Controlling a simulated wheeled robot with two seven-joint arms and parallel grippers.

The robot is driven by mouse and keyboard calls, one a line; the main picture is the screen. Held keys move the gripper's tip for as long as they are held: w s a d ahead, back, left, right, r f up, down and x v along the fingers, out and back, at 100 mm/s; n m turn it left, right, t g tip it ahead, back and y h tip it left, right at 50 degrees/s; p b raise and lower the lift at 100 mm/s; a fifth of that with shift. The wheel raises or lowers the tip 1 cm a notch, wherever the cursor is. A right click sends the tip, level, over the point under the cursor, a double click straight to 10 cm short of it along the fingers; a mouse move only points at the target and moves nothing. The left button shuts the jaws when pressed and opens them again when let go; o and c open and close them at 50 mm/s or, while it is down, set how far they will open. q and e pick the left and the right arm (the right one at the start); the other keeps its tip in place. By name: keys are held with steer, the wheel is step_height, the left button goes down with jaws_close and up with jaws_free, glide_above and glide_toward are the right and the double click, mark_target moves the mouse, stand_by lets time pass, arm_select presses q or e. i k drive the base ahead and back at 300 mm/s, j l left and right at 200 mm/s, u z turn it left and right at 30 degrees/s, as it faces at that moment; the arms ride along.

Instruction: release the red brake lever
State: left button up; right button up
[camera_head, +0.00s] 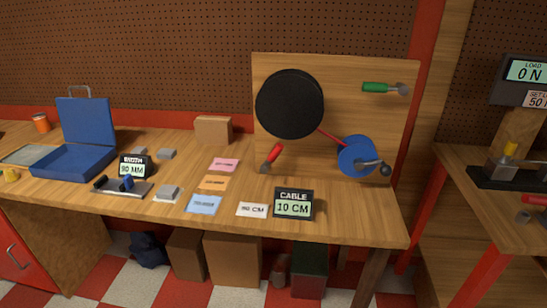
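The red brake lever (271,157) sits low on the left of an upright wooden board (340,70), below a large black disc (290,104). A red strap or cable (331,138) runs from the black disc to a blue drum (356,156) with a dark crank knob (384,169). A green-handled lever (377,87) is at the board's upper right. Neither of my grippers shows in the head view.
A display reading "CABLE 10 CM" (293,205) and a "90 CM" card (252,210) stand in front of the board. Coloured cards, grey blocks and a "90 MM" display (135,167) lie left, near an open blue case (75,160). A second bench (480,200) is at right.

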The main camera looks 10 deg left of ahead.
mark_target(264, 169)
steer(key=i+j, duration=0.15)
steer(key=i, duration=0.3)
steer(key=i+j, duration=0.1)
steer(key=i, duration=0.35)
steer(key=j+u, duration=0.05)
